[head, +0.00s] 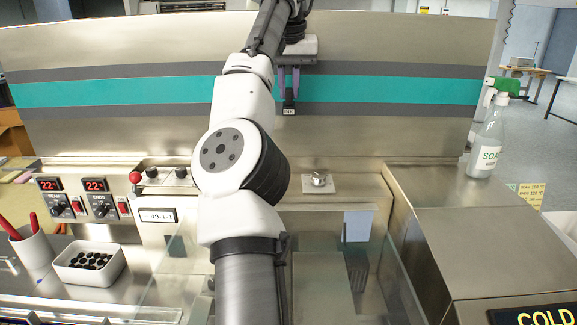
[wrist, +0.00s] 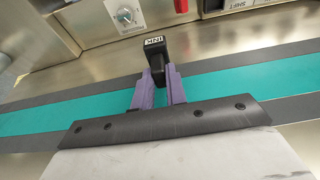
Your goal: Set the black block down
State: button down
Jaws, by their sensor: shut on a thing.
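The black block (wrist: 156,66) has a white end label that reads INK in the wrist view. My gripper (wrist: 158,78) has purple fingers, shut on the block's sides, with its labelled end sticking out past the fingertips. In the head view the block (head: 289,109) shows small below my gripper (head: 289,90), in front of the steel panel with the teal stripe (head: 390,89). I cannot tell how far the block is from any surface. My arm hides part of the panel and machine.
A white tray (head: 60,276) of dark pieces and a cup (head: 33,252) with red-handled items stand at left. Control dials (head: 103,206) and a red-knobbed lever (head: 135,178) are nearby. A soap bottle (head: 487,140) stands on the right steel top, which has bare room (head: 430,185).

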jog(key=shift+s+f, duration=0.2)
jog(key=shift+f, duration=8.9)
jog(key=shift+f, duration=0.15)
jog(key=c, duration=1.4)
grip_release()
jog(key=shift+c, duration=0.2)
jog(key=b+v, duration=0.1)
jog(key=v, duration=1.1)
jog(key=shift+b, duration=0.35)
jog(key=shift+a, duration=0.1)
